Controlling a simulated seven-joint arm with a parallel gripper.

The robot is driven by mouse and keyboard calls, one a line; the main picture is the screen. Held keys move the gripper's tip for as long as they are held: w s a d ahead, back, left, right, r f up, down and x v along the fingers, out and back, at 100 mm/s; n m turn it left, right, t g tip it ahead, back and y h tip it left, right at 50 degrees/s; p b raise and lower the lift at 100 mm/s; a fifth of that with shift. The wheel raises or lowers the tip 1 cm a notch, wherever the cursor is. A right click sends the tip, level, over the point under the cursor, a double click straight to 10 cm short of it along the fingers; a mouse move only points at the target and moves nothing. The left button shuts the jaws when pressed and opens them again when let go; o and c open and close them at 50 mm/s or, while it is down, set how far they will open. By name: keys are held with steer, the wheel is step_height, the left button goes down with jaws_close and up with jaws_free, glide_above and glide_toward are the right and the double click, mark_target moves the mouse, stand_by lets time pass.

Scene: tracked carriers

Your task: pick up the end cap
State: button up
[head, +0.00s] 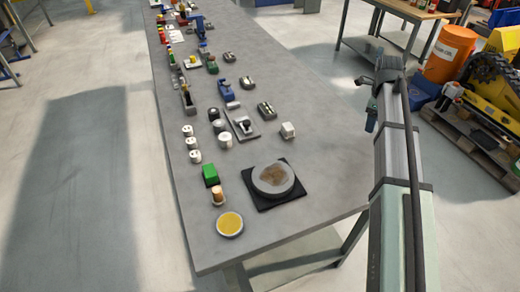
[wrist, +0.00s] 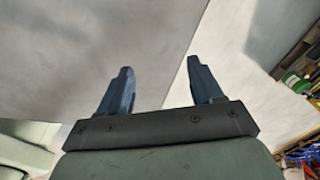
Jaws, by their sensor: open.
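I cannot tell for sure which small part is the end cap. Candidates on the table in the head view are a white block with a dark mark (head: 288,130), a white cylinder (head: 225,140) and several small white round pieces, one of them here (head: 195,156). My gripper (head: 371,120) is at the right of the table in the head view, well apart from these parts. In the wrist view my gripper (wrist: 160,68) shows two blue fingers spread apart with nothing between them. No candidate part shows in the wrist view.
An orange drum (head: 450,52) stands on the floor beyond.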

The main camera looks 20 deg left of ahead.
steer(key=s+a+r+n, duration=0.1)
steer(key=s+a+r, duration=0.2)
steer(key=a, duration=0.6)
steer(key=s+a+r+n, duration=0.1)
steer(key=s+a+r, duration=0.1)
steer(key=a, duration=0.7)
steer(key=s+a+r+n, duration=0.1)
steer(key=s+a+r, duration=0.2)
steer(key=s+a, duration=0.35)
steer(key=s+a+r, duration=0.3)
steer(key=a, duration=0.6)
steer(key=n+y, duration=0.1)
steer(key=n, duration=0.2)
glide_above(195, 154)
step_height(195, 154, down, 3)
steer(key=shift+g, duration=0.4)
step_height(195, 154, down, 13)
steer(key=shift+r, duration=0.2)
steer(key=c, duration=1.1)
steer(key=shift+r, duration=0.15)
